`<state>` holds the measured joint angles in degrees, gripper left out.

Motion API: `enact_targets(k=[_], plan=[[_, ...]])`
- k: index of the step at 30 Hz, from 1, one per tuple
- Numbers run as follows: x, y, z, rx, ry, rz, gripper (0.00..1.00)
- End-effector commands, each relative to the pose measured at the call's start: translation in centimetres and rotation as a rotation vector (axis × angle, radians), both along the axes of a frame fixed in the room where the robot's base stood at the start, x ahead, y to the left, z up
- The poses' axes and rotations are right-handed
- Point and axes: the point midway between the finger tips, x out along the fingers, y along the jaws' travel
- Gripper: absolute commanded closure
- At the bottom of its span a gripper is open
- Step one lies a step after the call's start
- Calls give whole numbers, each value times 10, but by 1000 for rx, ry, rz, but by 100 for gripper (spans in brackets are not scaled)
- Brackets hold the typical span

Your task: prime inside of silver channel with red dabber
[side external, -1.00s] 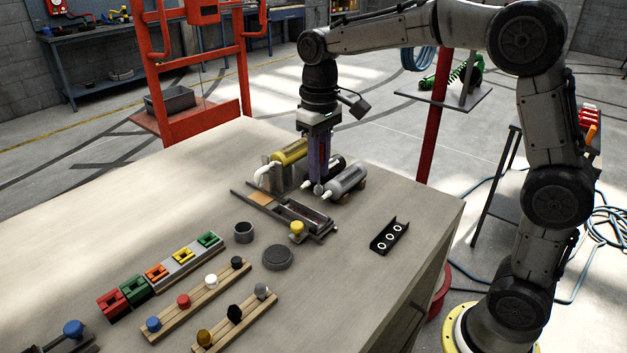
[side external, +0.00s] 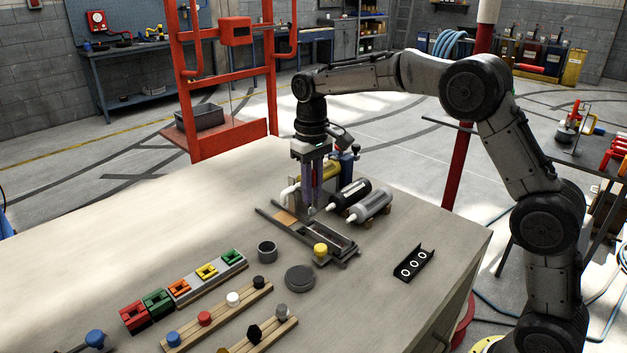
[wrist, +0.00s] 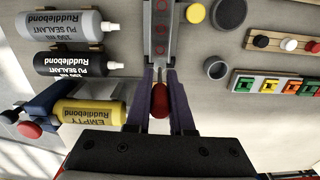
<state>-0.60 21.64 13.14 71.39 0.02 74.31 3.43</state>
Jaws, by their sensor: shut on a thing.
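The silver channel (side external: 328,234) sits in a dark fixture on the table. In the wrist view the channel (wrist: 160,30) runs up from my fingers, with reddish round marks along its floor. My gripper (side external: 311,208) points down by the channel's far end. In the wrist view its purple fingers (wrist: 160,88) are shut on the red dabber (wrist: 160,100), whose rounded red part shows between them.
A yellow bottle (wrist: 90,112), a black bottle (side external: 350,193) and a grey bottle (side external: 371,205) lie beside the fixture. A yellow knob (side external: 320,250) stands by its near end. A grey cup (side external: 267,252), dark disc (side external: 299,278) and black bracket (side external: 414,263) stand nearby. The left tabletop is clear.

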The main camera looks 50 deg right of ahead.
Motion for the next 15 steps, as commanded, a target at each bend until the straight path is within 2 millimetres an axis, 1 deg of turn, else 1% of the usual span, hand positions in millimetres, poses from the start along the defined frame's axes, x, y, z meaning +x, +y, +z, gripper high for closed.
enact_targets(k=[4, 11, 13, 15], plan=[[0, 0, -5, 0, -1, 0, 100], [0, 0, -6, 0, -2, 0, 100], [0, 0, -4, 0, -2, 0, 100], [1, 0, 4, 0, -4, 0, 100]])
